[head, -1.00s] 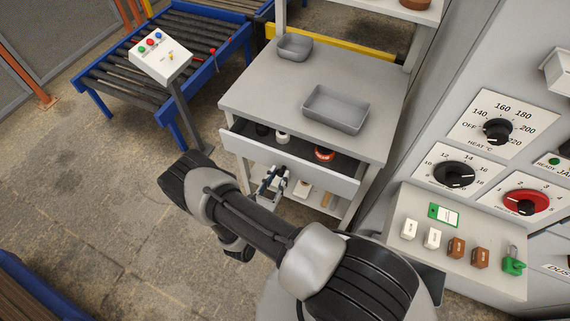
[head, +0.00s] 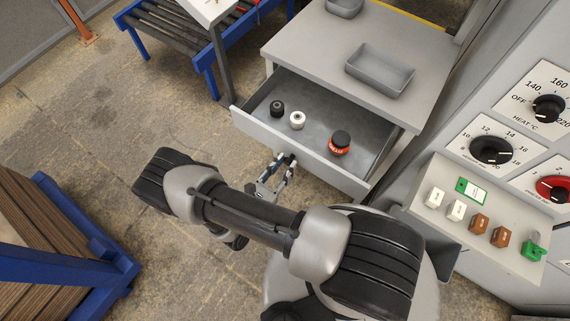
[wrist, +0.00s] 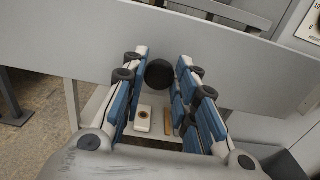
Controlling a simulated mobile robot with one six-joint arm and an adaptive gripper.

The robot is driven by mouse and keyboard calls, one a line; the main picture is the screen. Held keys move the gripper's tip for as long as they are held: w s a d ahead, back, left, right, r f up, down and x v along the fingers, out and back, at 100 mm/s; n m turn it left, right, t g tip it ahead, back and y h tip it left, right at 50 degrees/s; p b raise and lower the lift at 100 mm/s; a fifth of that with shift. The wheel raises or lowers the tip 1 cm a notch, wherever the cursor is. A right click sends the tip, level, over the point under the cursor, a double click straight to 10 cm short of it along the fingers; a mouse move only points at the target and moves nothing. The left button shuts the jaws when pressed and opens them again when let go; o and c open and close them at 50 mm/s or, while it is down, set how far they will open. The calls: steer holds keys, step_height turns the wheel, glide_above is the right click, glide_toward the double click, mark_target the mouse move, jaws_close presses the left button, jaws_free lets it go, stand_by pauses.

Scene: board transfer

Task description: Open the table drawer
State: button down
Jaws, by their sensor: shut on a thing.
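The table drawer (head: 292,146) stands pulled well out from the grey table (head: 310,45) in the head view. Inside it lie a black round piece (head: 277,108), a white one (head: 297,120) and an orange-red one with a black top (head: 339,144). My gripper (head: 284,160) is at the middle of the drawer front. In the wrist view my gripper (wrist: 160,75) is shut on the dark round drawer knob (wrist: 159,73), which sits between the blue-padded fingers against the pale drawer front (wrist: 240,65).
Two grey trays (head: 380,72) are on the tabletop. A control panel with dials (head: 490,150) and a ledge of small blocks (head: 480,225) stands at the right. A blue-framed conveyor (head: 165,35) is at the upper left, a blue-framed stack (head: 50,250) at the lower left.

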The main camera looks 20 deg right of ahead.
steer(key=c, duration=1.3)
jaws_free()
steer(key=v, duration=1.2)
